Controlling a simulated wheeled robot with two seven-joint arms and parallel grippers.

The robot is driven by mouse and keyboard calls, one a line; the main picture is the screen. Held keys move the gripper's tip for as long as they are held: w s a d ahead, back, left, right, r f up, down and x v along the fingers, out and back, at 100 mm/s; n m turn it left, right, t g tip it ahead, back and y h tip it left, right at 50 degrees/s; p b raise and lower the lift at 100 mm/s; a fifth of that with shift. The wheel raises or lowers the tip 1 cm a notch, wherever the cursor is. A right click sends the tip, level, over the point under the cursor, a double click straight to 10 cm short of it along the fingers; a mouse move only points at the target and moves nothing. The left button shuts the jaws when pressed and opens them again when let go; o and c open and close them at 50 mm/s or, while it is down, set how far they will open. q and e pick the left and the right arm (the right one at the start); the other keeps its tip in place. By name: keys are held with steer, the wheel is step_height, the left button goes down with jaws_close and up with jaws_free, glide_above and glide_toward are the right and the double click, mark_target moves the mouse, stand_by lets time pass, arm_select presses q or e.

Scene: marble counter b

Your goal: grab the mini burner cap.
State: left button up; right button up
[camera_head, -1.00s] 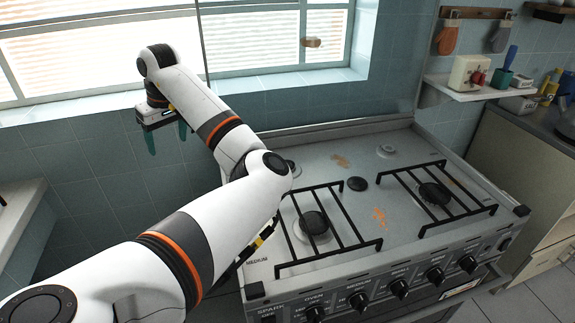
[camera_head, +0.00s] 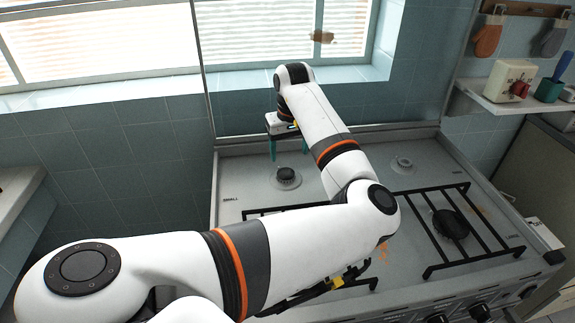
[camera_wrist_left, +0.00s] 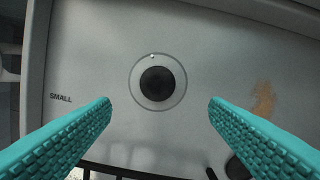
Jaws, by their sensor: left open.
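A small round black burner cap (camera_head: 286,174) sits on the back-left burner of the stove; it also shows in the left wrist view (camera_wrist_left: 157,83), centred inside a pale ring. My left gripper (camera_head: 288,160) is open, its two teal fingers pointing down above this burner. In the left wrist view the fingertips (camera_wrist_left: 160,104) are wide apart on either side of the cap, with nothing between them. A second dark disc (camera_wrist_left: 238,169) shows partly at the lower right of the wrist view, behind a finger. My right gripper is out of view.
The stove top (camera_head: 240,180) is mostly flat and bare around the back-left burner. Black grates (camera_head: 462,228) stand at the front. The back-right burner (camera_head: 403,164) is grey with no dark cap visible. A wall and window lie behind; a shelf (camera_head: 520,100) is at right.

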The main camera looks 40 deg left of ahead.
mark_target(286, 172)
arm_select(q)
steer(key=shift+w+f, duration=0.1)
steer(key=shift+f, duration=0.6)
steer(key=shift+w+a+f, duration=0.1)
steer(key=shift+w+f, duration=0.05)
steer(key=shift+f, duration=0.15)
steer(key=f, duration=0.2)
steer(key=shift+a+f, duration=0.35)
steer(key=shift+a, duration=0.05)
steer(key=shift+a+f, duration=0.2)
steer(key=shift+f, duration=1.05)
steer(key=shift+c, duration=0.9)
jaws_close()
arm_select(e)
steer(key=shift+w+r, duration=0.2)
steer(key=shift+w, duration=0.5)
